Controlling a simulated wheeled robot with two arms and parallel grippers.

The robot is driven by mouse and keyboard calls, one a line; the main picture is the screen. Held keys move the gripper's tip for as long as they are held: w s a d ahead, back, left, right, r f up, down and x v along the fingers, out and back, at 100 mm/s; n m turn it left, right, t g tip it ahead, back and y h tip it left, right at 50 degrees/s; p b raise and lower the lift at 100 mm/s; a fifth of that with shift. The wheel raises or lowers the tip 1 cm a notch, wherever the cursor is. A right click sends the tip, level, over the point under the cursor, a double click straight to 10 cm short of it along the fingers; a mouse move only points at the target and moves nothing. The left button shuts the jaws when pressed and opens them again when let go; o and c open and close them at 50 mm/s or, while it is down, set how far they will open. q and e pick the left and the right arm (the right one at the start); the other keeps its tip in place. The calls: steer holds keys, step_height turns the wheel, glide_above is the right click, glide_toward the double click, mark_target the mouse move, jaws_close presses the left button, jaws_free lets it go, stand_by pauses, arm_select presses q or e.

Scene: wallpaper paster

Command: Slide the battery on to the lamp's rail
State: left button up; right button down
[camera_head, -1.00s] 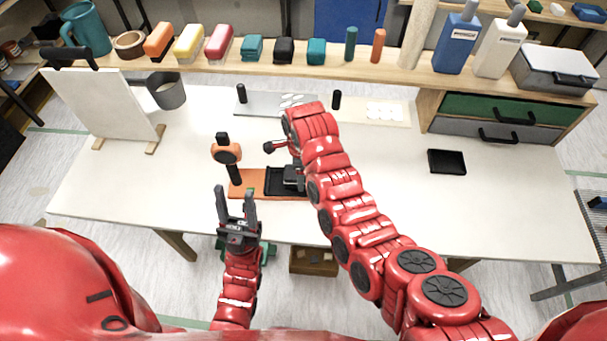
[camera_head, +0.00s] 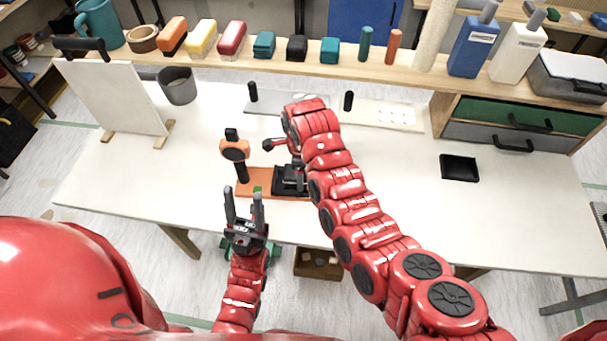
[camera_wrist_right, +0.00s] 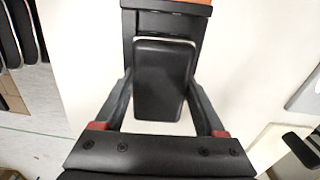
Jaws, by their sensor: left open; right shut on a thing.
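The lamp (camera_head: 235,150) has an orange head on a black post and stands on an orange base plate near the table's front edge. A black rail (camera_head: 278,187) sits on the plate's right part; it also shows at the top of the right wrist view (camera_wrist_right: 165,5). My right gripper (camera_wrist_right: 163,85) is shut on the black battery (camera_wrist_right: 163,70), which lies in line with the rail, its far end at or over the rail. I cannot tell if they are engaged. My left gripper (camera_head: 244,195) is open and empty, in front of the lamp base, fingers pointing away from me.
My right arm hides part of the table's middle. A white panel (camera_head: 115,95) on wooden feet and a grey cup (camera_head: 178,86) stand at the left. A small black tray (camera_head: 459,168) lies at the right. A shelf (camera_head: 340,68) with several coloured blocks runs along the back.

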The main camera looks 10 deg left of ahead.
steer(key=shift+s+a+b, duration=0.2)
steer(key=shift+a+b, duration=0.85)
steer(key=shift+a, duration=0.2)
jaws_free()
steer(key=shift+w+d+p, duration=0.2)
steer(key=shift+d+p, duration=0.25)
steer(key=shift+d, duration=0.65)
steer(key=shift+w+d+p, duration=0.15)
steer(key=shift+d+p, duration=0.05)
steer(key=shift+d, duration=1)
steer(key=shift+w+d+p, duration=0.1)
steer(key=shift+d+p, duration=0.05)
steer(key=shift+d, duration=1.05)
